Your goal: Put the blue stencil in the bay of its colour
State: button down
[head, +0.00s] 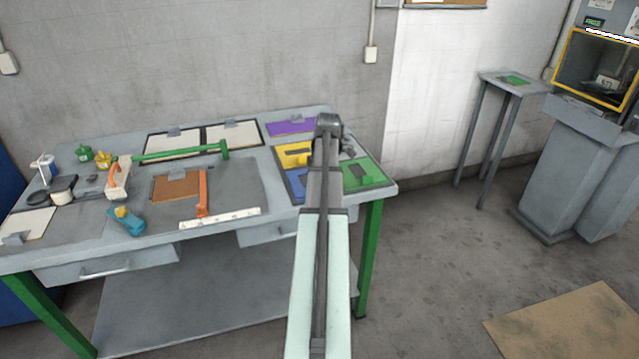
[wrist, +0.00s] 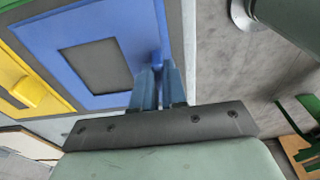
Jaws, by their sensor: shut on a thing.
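The blue stencil (wrist: 138,45) is a flat blue frame with a dark grey rectangular window, in the wrist view at upper left. My gripper (wrist: 159,72) is shut at its right edge, on a small raised blue part. In the head view a blue area (head: 294,184) shows at the table's right end, left of my arm and below the yellow piece. My fingertips are hidden by my arm there. The blue bay cannot be told apart from the stencil, and I cannot tell whether the stencil rests flat or sits slightly above the surface.
A yellow piece (head: 294,155) with a raised grip lies beside the blue one. A green piece (head: 364,174) lies right of my arm, and a purple sheet (head: 291,127) lies behind. Tools, including an orange-handled one (head: 202,192), and a white ruler (head: 220,217) lie further left.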

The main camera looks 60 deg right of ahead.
jog(key=shift+f, duration=0.1)
jog(key=c, duration=1.2)
grip_release()
jog(key=r, duration=0.8)
jog(key=s+d+r, duration=0.1)
jog(key=r, duration=0.3)
jog(key=shift+r, duration=0.1)
